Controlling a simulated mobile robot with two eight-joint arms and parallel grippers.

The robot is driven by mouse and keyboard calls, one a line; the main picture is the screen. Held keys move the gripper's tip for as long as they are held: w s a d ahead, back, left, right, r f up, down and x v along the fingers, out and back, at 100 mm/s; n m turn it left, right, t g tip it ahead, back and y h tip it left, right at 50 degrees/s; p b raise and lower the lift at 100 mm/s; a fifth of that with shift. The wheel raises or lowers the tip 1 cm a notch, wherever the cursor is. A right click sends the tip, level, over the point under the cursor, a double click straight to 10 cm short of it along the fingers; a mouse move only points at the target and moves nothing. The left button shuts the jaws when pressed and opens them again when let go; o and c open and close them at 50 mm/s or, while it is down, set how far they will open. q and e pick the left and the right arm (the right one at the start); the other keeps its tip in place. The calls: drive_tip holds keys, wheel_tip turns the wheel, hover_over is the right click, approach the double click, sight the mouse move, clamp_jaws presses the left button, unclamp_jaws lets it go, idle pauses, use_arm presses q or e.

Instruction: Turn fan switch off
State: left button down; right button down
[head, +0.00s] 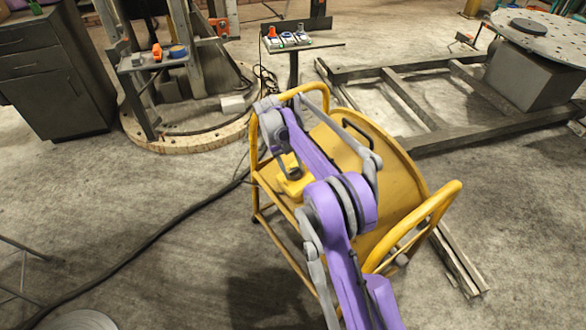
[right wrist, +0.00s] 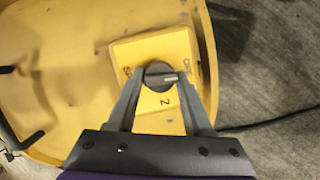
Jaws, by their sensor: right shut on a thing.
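The fan switch is a dark round knob (right wrist: 157,72) with a pale pointer mark toward the right of the picture. It sits on a yellow switch box (right wrist: 150,48) with small dark lettering around the knob, too small to read surely. My right gripper (right wrist: 160,78) is shut on the knob, one finger on each side. In the head view the yellow box (head: 296,187) shows on the yellow wheeled fan (head: 405,180); my purple right arm reaches over it and hides the knob. My left gripper is not in view.
A black cable (head: 150,240) runs across the concrete floor from the fan. Behind stand a dark cabinet (head: 65,90), a round base plate (head: 190,140) and a small table (head: 322,44). A metal frame (head: 400,95) lies at the right. Floor at the left front is mostly clear.

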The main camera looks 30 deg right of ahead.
drive_tip(key=shift+n, duration=0.6)
drive_tip(key=shift+c, duration=1.8)
unclamp_jaws()
drive_tip(key=p+v, duration=0.1)
drive_tip(key=v, duration=0.9)
drive_tip(key=shift+w+a+r+p, duration=0.25)
drive_tip(key=shift+a+r+p, duration=0.05)
drive_tip(key=shift+p, duration=0.05)
